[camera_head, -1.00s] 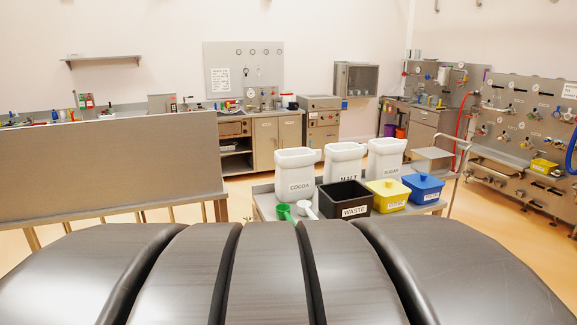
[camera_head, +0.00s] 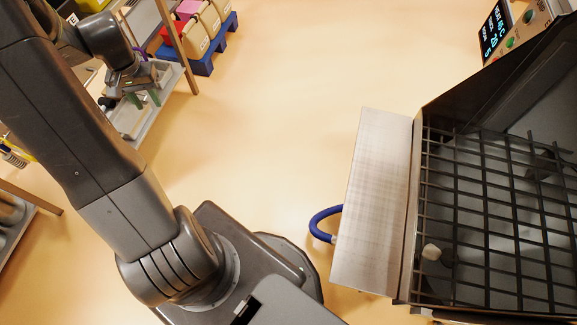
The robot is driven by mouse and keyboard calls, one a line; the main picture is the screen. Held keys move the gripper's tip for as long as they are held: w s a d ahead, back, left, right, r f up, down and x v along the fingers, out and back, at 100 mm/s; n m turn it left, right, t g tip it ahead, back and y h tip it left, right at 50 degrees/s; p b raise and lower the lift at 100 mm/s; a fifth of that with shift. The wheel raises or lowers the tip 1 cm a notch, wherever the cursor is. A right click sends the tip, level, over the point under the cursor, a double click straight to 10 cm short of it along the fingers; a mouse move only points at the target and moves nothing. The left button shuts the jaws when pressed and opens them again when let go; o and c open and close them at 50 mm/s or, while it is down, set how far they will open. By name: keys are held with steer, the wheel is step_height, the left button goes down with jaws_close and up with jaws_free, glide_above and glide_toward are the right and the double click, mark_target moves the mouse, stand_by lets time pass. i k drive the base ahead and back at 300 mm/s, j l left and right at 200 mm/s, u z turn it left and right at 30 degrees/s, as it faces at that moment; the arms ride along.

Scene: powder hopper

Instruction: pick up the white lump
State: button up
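My arm runs down the left side to my base.
A bare metal ledge (camera_head: 375,200) runs along the hopper's left side, with a blue hose (camera_head: 322,224) beside it. A control panel (camera_head: 497,32) stands at the upper right. Yellowish containers (camera_head: 195,38) sit on a blue pallet (camera_head: 213,48). The floor between is clear.

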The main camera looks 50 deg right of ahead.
mark_target(430, 251)
steer(key=l+z, duration=0.15)
steer(key=z, duration=0.45)
steer(key=i+l+z, duration=0.1)
steer(key=z, duration=0.5)
steer(key=i+z, duration=0.2)
steer(key=z, duration=0.4)
steer(key=i+l+z, duration=0.1)
steer(key=z, duration=0.5)
steer(key=i+z, duration=0.15)
steer(key=z, duration=0.45)
steer(key=i+j+z, duration=0.1)
steer(key=z, duration=0.5)
steer(key=j+z, duration=0.2)
steer(key=z, duration=0.4)
steer(key=i+j+z, duration=0.1)
steer(key=z, duration=0.5)
steer(key=j, duration=0.1)
